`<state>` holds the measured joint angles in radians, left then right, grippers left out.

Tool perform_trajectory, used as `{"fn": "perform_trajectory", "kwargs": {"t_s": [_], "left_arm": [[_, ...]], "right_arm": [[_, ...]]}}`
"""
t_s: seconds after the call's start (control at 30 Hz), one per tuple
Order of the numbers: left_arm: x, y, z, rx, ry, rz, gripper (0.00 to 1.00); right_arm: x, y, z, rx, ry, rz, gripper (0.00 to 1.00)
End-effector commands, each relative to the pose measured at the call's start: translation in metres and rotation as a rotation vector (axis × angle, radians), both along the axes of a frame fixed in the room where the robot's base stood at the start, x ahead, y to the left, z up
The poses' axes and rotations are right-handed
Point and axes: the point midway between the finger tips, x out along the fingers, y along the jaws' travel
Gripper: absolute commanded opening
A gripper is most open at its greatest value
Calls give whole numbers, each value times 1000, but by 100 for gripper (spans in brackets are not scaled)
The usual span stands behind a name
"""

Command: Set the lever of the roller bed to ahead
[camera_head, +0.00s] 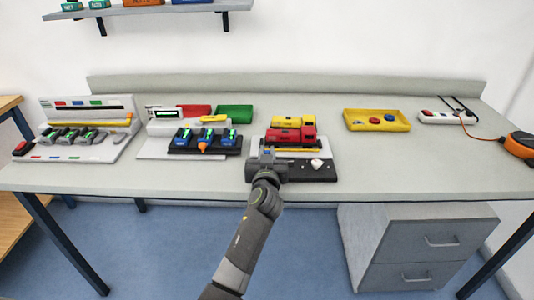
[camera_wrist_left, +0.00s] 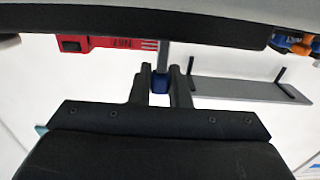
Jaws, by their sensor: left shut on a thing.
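My left gripper (camera_head: 267,157) is at the front left of a dark bed (camera_head: 305,174) on the table, which appears to be the roller bed. Its fingers are shut on a small blue piece, likely the lever's knob; the piece shows between the fingertips in the left wrist view (camera_wrist_left: 160,84). A grey post (camera_wrist_left: 162,56) runs from the fingertips there. The gripper hides most of the lever, so I cannot tell its setting. A white knob (camera_head: 317,163) stands on the dark bed. My right gripper is not in view.
A red truck (camera_head: 290,136) and a yellow truck (camera_head: 293,121) stand just behind the bed. A black rack with blue pieces (camera_head: 205,139) is to the left. A yellow tray (camera_head: 376,120) is to the right. The front right of the table is clear.

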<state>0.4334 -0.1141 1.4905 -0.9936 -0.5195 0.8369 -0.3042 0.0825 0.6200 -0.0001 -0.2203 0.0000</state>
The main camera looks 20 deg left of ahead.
Motion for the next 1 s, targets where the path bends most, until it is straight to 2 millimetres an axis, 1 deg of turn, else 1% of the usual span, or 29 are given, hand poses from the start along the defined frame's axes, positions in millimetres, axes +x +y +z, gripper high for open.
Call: {"fn": "perform_trajectory", "kwargs": {"t_s": [0.03, 0.07, 0.27, 0.37, 0.73, 0.87, 1.0], "left_arm": [[0, 0, 0, 0, 0, 0, 4], [0, 0, 0, 0, 0, 0, 0], [0, -1, -1, 15, 4, 0, 0], [1, -4, -2, 68, 18, 0, 0], [5, -18, -5, 373, 107, -1, 0], [6, -20, -5, 425, 122, -1, 0], [6, -21, -5, 437, 126, -1, 0]], "right_arm": [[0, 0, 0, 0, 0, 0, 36], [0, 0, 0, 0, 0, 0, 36], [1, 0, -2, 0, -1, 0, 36], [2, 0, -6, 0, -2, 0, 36], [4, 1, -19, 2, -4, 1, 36], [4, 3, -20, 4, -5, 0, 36], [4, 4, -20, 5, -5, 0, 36]]}}
